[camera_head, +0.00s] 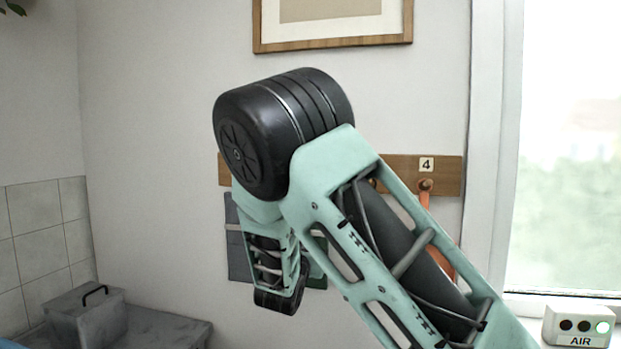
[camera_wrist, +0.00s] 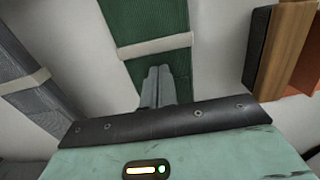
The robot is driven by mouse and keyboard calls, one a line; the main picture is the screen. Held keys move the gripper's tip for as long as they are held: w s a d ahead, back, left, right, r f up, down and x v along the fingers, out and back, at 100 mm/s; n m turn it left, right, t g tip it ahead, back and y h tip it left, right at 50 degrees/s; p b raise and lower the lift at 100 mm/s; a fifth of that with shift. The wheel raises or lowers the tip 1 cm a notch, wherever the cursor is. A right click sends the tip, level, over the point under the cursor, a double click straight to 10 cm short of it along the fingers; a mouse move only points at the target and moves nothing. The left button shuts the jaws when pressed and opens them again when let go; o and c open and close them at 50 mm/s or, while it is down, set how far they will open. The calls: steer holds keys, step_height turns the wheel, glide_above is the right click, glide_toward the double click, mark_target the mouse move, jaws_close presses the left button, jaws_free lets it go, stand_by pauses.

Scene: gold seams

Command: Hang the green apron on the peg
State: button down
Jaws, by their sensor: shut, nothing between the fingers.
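The green apron (camera_wrist: 147,20) hangs as a dark green strip with a pale band across it in the wrist view. Its top is out of that frame. In the head view only a small green edge (camera_head: 318,270) shows behind my arm. My gripper (camera_wrist: 160,72) is shut and empty, its fingertips in front of the green cloth just below the pale band. I cannot tell whether they touch it. In the head view my arm hides the gripper and much of the wooden peg rail (camera_head: 450,172). A peg (camera_head: 425,185) shows under the number 4, with an orange item on it.
A grey apron (camera_head: 236,255) hangs left of the green one; it also shows in the wrist view (camera_wrist: 30,85). The orange item (camera_head: 424,205) hangs at right. A framed picture (camera_head: 333,46) is above. A grey box (camera_head: 85,318) and an AIR box (camera_head: 577,327) stand low.

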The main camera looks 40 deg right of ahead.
steer(key=shift+p+v, duration=0.45)
steer(key=shift+v, duration=1.45)
stand_by(1.2)
steer(key=shift+p+v, duration=0.85)
steer(key=shift+v, duration=2.1)
steer(key=shift+d, duration=0.1)
steer(key=s+a+f+m+g+y, duration=0.3)
steer(key=s+m+g, duration=0.2)
steer(key=s, duration=0.3)
steer(key=s+a+f+m+g+y, duration=0.25)
steer(key=s+f+m+g, duration=0.2)
steer(key=s, duration=0.25)
steer(key=s+a+r+m+y, duration=0.1)
steer(key=s+a+m+y, duration=0.3)
steer(key=s+a, duration=0.3)
steer(key=s+a+r+m+g+y, duration=0.1)
steer(key=s+a+m+y, duration=0.3)
steer(key=s+a, duration=0.3)
steer(key=a+y, duration=0.1)
steer(key=a, duration=0.4)
steer(key=shift+s+r, duration=0.2)
steer(key=shift+r, duration=0.1)
steer(key=shift+a+g, duration=0.1)
steer(key=shift+g, duration=0.15)
